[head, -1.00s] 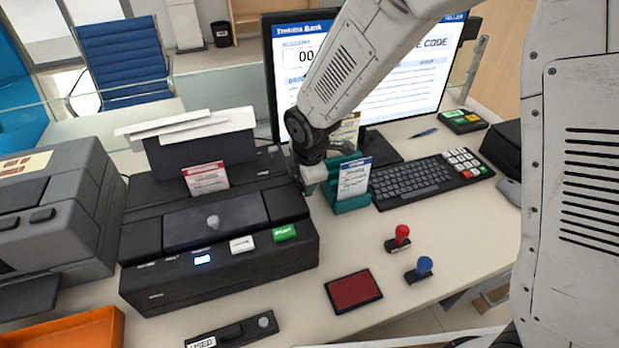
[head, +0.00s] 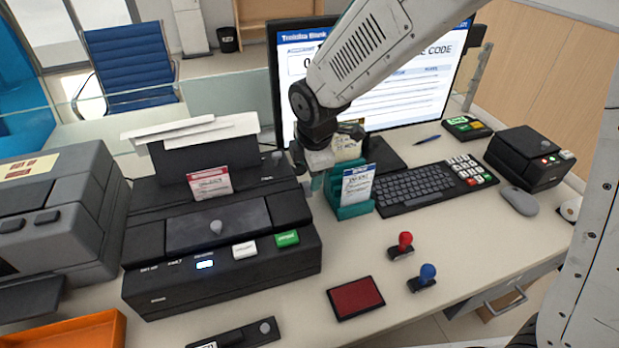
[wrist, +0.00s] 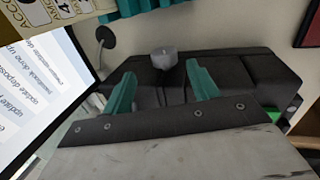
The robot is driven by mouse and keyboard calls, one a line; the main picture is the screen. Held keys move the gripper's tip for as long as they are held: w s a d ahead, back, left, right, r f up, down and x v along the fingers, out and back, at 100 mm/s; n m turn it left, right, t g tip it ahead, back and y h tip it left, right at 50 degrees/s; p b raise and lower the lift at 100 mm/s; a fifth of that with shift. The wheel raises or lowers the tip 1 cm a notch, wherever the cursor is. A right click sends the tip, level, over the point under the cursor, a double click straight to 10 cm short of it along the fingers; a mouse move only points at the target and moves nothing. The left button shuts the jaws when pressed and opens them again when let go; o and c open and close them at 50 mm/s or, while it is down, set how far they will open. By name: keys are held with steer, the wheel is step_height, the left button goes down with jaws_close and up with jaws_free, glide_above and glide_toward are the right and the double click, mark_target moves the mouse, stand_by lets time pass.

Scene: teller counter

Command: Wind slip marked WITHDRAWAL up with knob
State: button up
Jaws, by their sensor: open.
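A slip with a red header (head: 209,183) stands upright in the dark slip printer (head: 160,285); its heading is too small to read. A grey knob (head: 216,227) sits on the printer's sloped lid. My gripper (head: 315,182) is at the printer's right end, beside the teal slip holder, partly hidden by my arm. In the wrist view its two teal fingers (wrist: 160,88) are apart and empty. A grey knob (wrist: 163,57) shows beyond and between the fingertips, apart from them; I cannot tell which knob this is.
The teal holder (head: 352,209) with a blue-headed slip stands close on the right. Beyond are the monitor (head: 290,60) and keyboard (head: 415,190). Red (head: 404,242) and blue (head: 427,272) stamps and a red pad (head: 355,298) are at the front.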

steer(key=shift+s+d+r, duration=0.1)
steer(key=shift+s+r, duration=0.05)
steer(key=shift+r, duration=0.55)
